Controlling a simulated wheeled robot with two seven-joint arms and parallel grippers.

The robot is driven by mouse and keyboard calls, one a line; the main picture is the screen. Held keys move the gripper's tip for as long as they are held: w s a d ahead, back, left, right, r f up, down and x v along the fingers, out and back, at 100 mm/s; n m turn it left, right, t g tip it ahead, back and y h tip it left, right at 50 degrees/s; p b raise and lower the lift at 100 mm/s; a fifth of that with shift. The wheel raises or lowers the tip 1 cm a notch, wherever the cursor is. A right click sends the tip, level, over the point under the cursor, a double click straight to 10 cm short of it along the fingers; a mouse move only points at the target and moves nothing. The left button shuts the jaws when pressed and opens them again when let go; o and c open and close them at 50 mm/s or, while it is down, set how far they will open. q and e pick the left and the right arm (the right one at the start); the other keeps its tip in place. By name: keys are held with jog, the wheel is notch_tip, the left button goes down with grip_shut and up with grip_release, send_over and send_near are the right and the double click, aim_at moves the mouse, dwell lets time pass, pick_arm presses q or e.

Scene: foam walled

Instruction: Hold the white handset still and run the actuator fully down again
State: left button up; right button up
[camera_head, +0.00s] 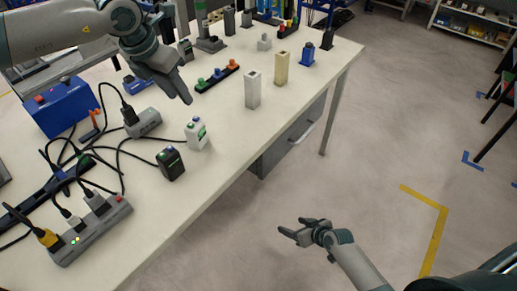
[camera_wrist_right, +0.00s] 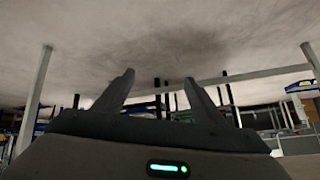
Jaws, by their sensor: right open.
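The white handset (camera_head: 196,133) stands upright on the table, near its front edge, with coloured buttons on top. My left gripper (camera_head: 184,88) is above the table, behind and up from the white handset and apart from it. Its fingers overlap in the view, so I cannot tell whether it is open. A white column (camera_head: 252,90) and a beige column (camera_head: 281,68) stand upright further along the table. Which one is the actuator is not clear. My right gripper (camera_head: 306,232) is open and empty over the floor, off the table. Its spread fingers (camera_wrist_right: 158,82) also show in the right wrist view.
A black handset (camera_head: 171,163) stands in front of the white one. Cables run to a grey box (camera_head: 144,123) and a power strip (camera_head: 92,228). A blue case (camera_head: 60,106) is at the left. A button strip (camera_head: 217,76) lies behind the columns' left side.

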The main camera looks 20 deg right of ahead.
aim_at(202, 133)
jog(key=w+r+n+t+y, duration=0.1)
jog(key=w+r, duration=0.4)
jog(key=r, duration=0.6)
jog(key=w+d+r+n+t+y, duration=0.1)
jog(key=w+r+y, duration=0.2)
jog(key=r, duration=0.8)
jog(key=w+r+n+t+y, duration=0.1)
jog(key=w+r+t+y, duration=0.1)
jog(key=w+r, duration=0.5)
jog(key=shift+d+r+n, duration=0.15)
jog(key=shift+r+n, duration=0.05)
jog(key=shift+r, duration=1)
jog(key=shift+d+r+n, duration=0.15)
jog(key=shift+r+n, duration=0.05)
jog(key=shift+r, duration=0.95)
jog(key=s+a+r+n+y, duration=0.1)
jog(key=s+a, duration=0.1)
jog(key=a, duration=0.2)
jog(key=s+a+r+n+y, duration=0.2)
jog(key=s+a, duration=0.1)
jog(key=a, duration=0.2)
jog(key=s+a+r+n+g+y, duration=0.1)
jog(key=s+a+n+y, duration=0.1)
jog(key=s+a, duration=0.1)
jog(key=shift+a+r, duration=0.4)
jog(key=shift+a, duration=0.25)
jog(key=x, duration=1.7)
jog(key=shift+w+a, duration=0.1)
jog(key=shift+a, duration=0.1)
jog(key=shift+c, duration=0.6)
